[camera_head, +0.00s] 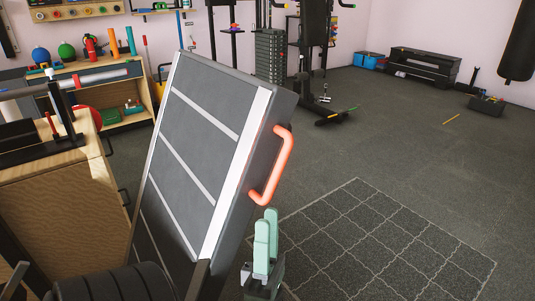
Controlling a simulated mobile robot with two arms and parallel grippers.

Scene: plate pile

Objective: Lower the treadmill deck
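The treadmill deck (190,150) stands tilted up steeply in the middle left, a dark panel with pale stripes and a silver side rail. An orange-red handle (276,168) is fixed to its right edge.
A grey floor mat with a grid pattern (375,240) lies clear at the right. A wooden cabinet (60,215) stands close on the left. A weight machine (290,55) stands behind, with a low black bench (425,66) and a dark punching bag (517,45) further right.

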